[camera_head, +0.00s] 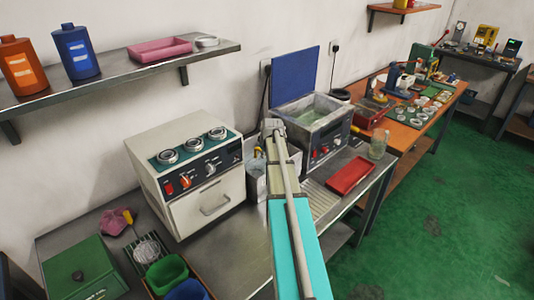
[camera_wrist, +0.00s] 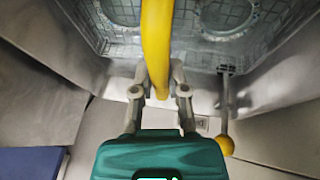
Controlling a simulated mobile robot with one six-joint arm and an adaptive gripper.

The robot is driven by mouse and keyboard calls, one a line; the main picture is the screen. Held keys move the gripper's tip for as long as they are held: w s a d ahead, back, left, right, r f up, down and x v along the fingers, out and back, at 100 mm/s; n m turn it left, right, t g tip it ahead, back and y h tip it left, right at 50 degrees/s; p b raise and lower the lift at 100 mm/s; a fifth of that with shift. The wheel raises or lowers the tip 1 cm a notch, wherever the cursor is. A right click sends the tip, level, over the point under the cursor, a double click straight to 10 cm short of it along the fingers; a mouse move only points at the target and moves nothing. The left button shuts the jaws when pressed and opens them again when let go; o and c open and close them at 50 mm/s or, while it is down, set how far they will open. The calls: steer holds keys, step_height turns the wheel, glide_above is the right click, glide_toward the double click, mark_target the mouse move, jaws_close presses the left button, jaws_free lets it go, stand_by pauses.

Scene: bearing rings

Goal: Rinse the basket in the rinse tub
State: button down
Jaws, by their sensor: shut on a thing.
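My gripper (camera_wrist: 160,95) is shut on the yellow handle (camera_wrist: 157,45) of the wire-mesh basket (camera_wrist: 185,15) in the wrist view. Parts of round rings show through the mesh. Grey walls lie around the basket, but its exact height against them cannot be told. In the head view the grey rinse tub (camera_head: 257,190) stands between the white machine and the blue-lidded bath, partly hidden behind my arm. The basket and my fingertips are hidden there. A rod with a yellow ball end (camera_wrist: 227,145) stands beside my gripper in the wrist view.
The bath (camera_head: 325,110) with its raised blue lid (camera_head: 297,73) stands right of the tub. The white machine (camera_head: 190,170) stands left. A red tray (camera_head: 351,177) and a glass jar (camera_head: 378,146) sit on the right. A wall shelf (camera_head: 120,72) hangs at upper left.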

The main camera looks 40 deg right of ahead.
steer(key=shift+r, duration=0.25)
steer(key=shift+r+p, duration=1.3)
steer(key=shift+p, duration=0.2)
steer(key=shift+f, duration=0.15)
steer(key=shift+f+b, duration=1.4)
steer(key=shift+b, duration=0.15)
steer(key=shift+r, duration=0.15)
